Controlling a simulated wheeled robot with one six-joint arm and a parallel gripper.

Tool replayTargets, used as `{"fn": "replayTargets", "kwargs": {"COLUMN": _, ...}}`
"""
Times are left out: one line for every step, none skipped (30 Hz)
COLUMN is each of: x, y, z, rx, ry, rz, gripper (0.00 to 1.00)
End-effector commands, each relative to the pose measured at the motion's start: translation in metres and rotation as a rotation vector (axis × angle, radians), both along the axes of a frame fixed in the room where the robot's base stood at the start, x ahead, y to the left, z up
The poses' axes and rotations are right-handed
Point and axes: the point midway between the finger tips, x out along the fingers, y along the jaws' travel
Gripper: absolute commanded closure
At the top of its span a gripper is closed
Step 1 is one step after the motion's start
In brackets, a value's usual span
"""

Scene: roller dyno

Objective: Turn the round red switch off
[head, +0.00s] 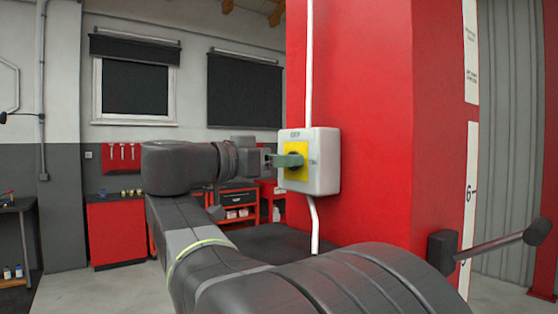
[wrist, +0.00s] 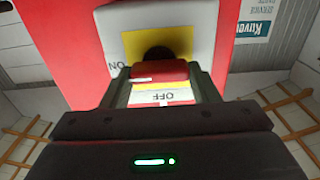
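The switch box (head: 324,167) is pale grey with a yellow plate (head: 299,151), mounted on the red column. In the wrist view the red switch (wrist: 160,71) sits in front of the yellow plate, with a dark round hub behind it. My gripper (head: 287,160) is at the front of the box. In the wrist view its fingers (wrist: 163,88) lie one on each side of the red switch, with no gap visible. An upside-down OFF label (wrist: 161,97) shows between the fingers, and an ON label (wrist: 116,66) shows at the left. The head view hides the red part behind the fingers.
The red column (head: 365,110) fills the space behind the box. White conduit (head: 314,225) runs above and below the box. A black-handled bar (head: 490,246) sticks out at the lower right. Red cabinets (head: 117,232) stand far back at the left.

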Motion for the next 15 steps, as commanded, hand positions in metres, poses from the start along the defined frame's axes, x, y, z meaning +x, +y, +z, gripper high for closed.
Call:
{"fn": "replayTargets", "kwargs": {"x": -0.0001, "y": 0.0, "z": 0.0001, "rx": 0.0, "ry": 0.0, "rz": 0.0, "gripper": 0.68}}
{"fn": "replayTargets", "kwargs": {"x": -0.0001, "y": 0.0, "z": 0.0001, "rx": 0.0, "ry": 0.0, "rz": 0.0, "gripper": 0.68}}
{"fn": "replayTargets", "kwargs": {"x": -0.0001, "y": 0.0, "z": 0.0001, "rx": -0.001, "ry": 0.002, "rz": 0.0, "gripper": 0.68}}
{"fn": "replayTargets", "kwargs": {"x": -0.0001, "y": 0.0, "z": 0.0, "rx": -0.002, "ry": 0.003, "rz": 0.0, "gripper": 0.68}}
{"fn": "replayTargets", "kwargs": {"x": -0.0001, "y": 0.0, "z": 0.0, "rx": -0.004, "ry": 0.006, "rz": 0.0, "gripper": 0.68}}
{"fn": "replayTargets", "kwargs": {"x": -0.0001, "y": 0.0001, "z": 0.0, "rx": -0.008, "ry": 0.011, "rz": 0.0, "gripper": 0.68}}
{"fn": "replayTargets", "kwargs": {"x": -0.0001, "y": 0.0001, "z": -0.0001, "rx": -0.011, "ry": 0.015, "rz": -0.001, "gripper": 0.68}}
{"fn": "replayTargets", "kwargs": {"x": -0.0001, "y": 0.0001, "z": -0.0001, "rx": -0.015, "ry": 0.021, "rz": -0.001, "gripper": 0.68}}
{"fn": "replayTargets", "kwargs": {"x": 0.0, "y": 0.0001, "z": -0.0002, "rx": -0.022, "ry": 0.031, "rz": -0.001, "gripper": 0.68}}
{"fn": "replayTargets", "kwargs": {"x": 0.0, "y": 0.0001, "z": -0.0003, "rx": -0.029, "ry": 0.04, "rz": -0.001, "gripper": 0.68}}
{"fn": "replayTargets", "kwargs": {"x": 0.0, "y": 0.0001, "z": -0.0003, "rx": -0.036, "ry": 0.05, "rz": -0.001, "gripper": 0.68}}
{"fn": "replayTargets", "kwargs": {"x": 0.0001, "y": 0.0002, "z": -0.0004, "rx": -0.048, "ry": 0.066, "rz": -0.001, "gripper": 0.68}}
{"fn": "replayTargets", "kwargs": {"x": 0.0002, "y": 0.0003, "z": -0.0005, "rx": -0.058, "ry": 0.08, "rz": -0.001, "gripper": 0.68}}
{"fn": "replayTargets", "kwargs": {"x": 0.0002, "y": 0.0003, "z": -0.0006, "rx": -0.069, "ry": 0.095, "rz": -0.001, "gripper": 0.68}}
{"fn": "replayTargets", "kwargs": {"x": 0.0003, "y": 0.0004, "z": -0.0007, "rx": -0.085, "ry": 0.117, "rz": -0.001, "gripper": 0.68}}
